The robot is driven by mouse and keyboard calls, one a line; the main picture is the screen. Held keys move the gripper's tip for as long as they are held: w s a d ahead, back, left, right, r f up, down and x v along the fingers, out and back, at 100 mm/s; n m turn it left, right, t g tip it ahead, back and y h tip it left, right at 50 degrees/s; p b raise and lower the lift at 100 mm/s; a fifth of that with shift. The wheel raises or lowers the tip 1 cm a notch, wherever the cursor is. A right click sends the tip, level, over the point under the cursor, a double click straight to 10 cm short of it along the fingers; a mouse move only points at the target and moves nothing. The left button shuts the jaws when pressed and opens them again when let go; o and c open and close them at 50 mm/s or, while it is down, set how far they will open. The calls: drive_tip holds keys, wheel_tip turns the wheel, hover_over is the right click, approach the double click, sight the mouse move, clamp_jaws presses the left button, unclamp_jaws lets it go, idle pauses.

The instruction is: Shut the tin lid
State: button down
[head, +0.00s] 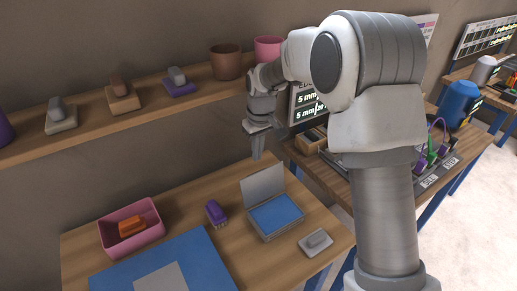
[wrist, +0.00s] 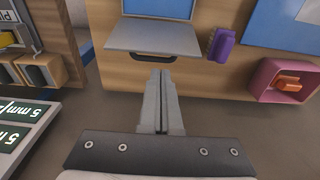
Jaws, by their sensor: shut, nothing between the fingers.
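The tin (head: 276,216) stands on the wooden table in the head view, with a blue inside. Its grey lid (head: 263,182) stands up, tilted open at the tin's back edge. In the wrist view the lid (wrist: 153,37) is a grey panel at top centre, with part of the blue tin inside (wrist: 158,8) beyond it. My gripper (head: 257,155) is above and behind the lid in the head view. In the wrist view my gripper (wrist: 161,73) is shut and empty, its fingertips pointing toward the lid's near edge with a dark curved piece (wrist: 150,57) there. Contact cannot be told.
A purple brush-like object (head: 215,212) and a pink bin (head: 131,229) with an orange item stand left of the tin. A grey block (head: 316,242) lies at its right. A wall shelf (head: 140,115) with pots runs behind. A display (head: 303,103) stands right of my gripper.

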sight(260, 182)
wheel_tip(260, 182, down, 7)
drive_tip(key=shift+w+a+r, duration=0.15)
drive_tip(key=shift+w+a, duration=0.05)
drive_tip(key=shift+w, duration=0.1)
idle(0.4)
